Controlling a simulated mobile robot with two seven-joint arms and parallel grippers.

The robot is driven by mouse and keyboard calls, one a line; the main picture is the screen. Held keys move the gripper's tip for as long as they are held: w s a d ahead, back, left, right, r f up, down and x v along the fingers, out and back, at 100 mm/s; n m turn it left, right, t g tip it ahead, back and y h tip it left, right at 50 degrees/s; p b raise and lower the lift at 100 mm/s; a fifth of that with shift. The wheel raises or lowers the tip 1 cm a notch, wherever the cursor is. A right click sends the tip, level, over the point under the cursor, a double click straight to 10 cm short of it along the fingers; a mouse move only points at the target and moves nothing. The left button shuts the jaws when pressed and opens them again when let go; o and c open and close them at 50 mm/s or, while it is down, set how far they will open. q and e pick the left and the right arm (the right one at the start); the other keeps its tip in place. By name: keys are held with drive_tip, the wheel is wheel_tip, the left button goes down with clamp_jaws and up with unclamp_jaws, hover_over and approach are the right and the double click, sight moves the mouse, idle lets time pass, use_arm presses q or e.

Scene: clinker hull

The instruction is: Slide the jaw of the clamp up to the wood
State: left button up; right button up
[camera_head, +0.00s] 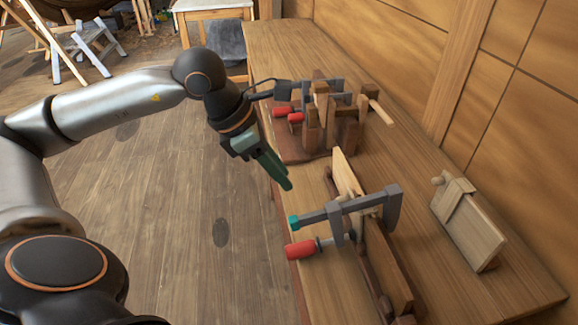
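A grey bar clamp (345,207) with a teal bar end and a red handle (300,250) lies across upright wooden boards (385,260) on the bench. Its fixed jaw (393,208) is on the right side of the boards. Its sliding jaw (336,224) is on the left side, near the boards; whether it touches them I cannot tell. My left gripper (287,184), with green fingers, hangs above the bench's left edge, up and left of the clamp and apart from it. The fingers overlap from this side, so their opening is hidden. My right gripper is not in view.
A wooden rack (348,137) with more red-handled clamps stands farther back on the bench. A wooden block with a slanted board (468,222) is at the right, near the panelled wall. Bare bench top (400,160) lies between them.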

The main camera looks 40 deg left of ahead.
use_arm(q)
drive_tip(key=b, duration=0.2)
approach(312, 214)
drive_tip(key=shift+x, duration=1.2)
drive_tip(key=b+x, duration=0.3)
drive_tip(key=x, duration=0.1)
drive_tip(key=shift+d+f+b, duration=0.1)
drive_tip(key=shift+b, duration=0.2)
drive_tip(key=shift+b+x, duration=0.85)
drive_tip(key=shift+x, duration=0.4)
drive_tip(key=shift+w, duration=0.15)
drive_tip(key=shift+c, duration=0.4)
drive_tip(key=shift+s+a+b, duration=0.8)
drive_tip(key=shift+s+a, duration=0.05)
drive_tip(key=shift+s, duration=0.15)
drive_tip(key=shift+s, duration=0.1)
